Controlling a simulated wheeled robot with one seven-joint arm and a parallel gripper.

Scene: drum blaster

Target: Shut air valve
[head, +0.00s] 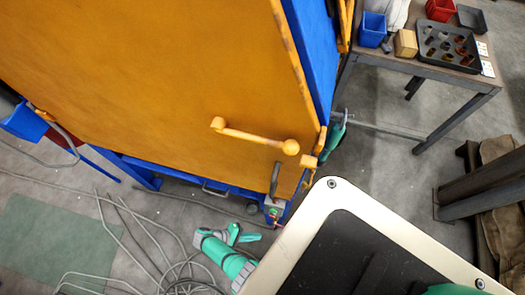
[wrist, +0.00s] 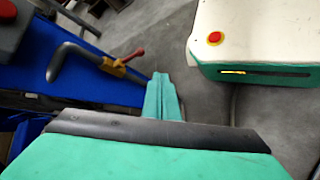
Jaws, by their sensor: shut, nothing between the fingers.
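The air valve (wrist: 113,68) shows in the wrist view as a brass body on a bent grey pipe (wrist: 75,52). Its red lever (wrist: 133,56) sticks out up and to the right, at an angle to the pipe. My gripper (wrist: 160,80) is shut and empty, with its teal fingertips just right of the valve and apart from the lever in the picture. In the head view my gripper (head: 250,237) is low, just below the blaster's lower right corner. A small red part (head: 276,224) there is probably the lever; it is too small to tell its angle.
The blaster's yellow door (head: 150,80) with its handle (head: 250,137) fills the upper left. A control box with a red button (wrist: 10,20) is beside the pipe. Loose hoses (head: 130,230) lie on the floor. A table (head: 450,78) with bins stands upper right.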

